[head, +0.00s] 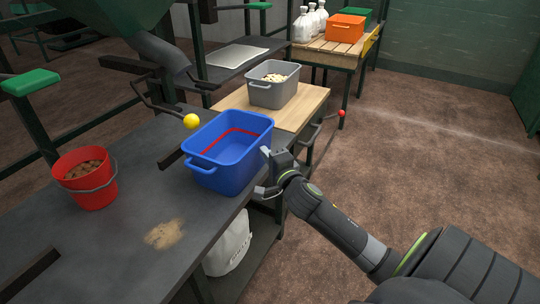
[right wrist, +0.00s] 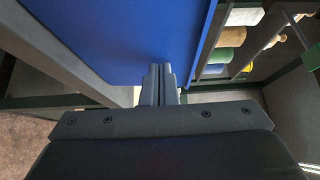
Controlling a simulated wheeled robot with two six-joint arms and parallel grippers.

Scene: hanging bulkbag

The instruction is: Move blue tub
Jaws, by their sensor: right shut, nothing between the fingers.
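The blue tub (head: 240,168) stands upright on the dark bench (head: 110,215), near its right edge. It is open at the top, with a red line around its inside and handles at its ends. I see no contents in it. My right gripper (head: 268,170) is at the tub's right side, shut and empty. In the right wrist view the shut fingers (right wrist: 159,82) point at the blue tub wall (right wrist: 120,40), which fills the upper middle. I cannot tell whether they touch it. My left gripper is not in view.
A red bucket (head: 86,183) with brown pieces stands at left on the bench. A grey tub (head: 273,88) with pale pieces sits on a wooden board (head: 308,108) behind the blue tub. A yellow ball-ended lever (head: 191,121) is close to its left rim. A white sack (head: 228,243) is below the bench.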

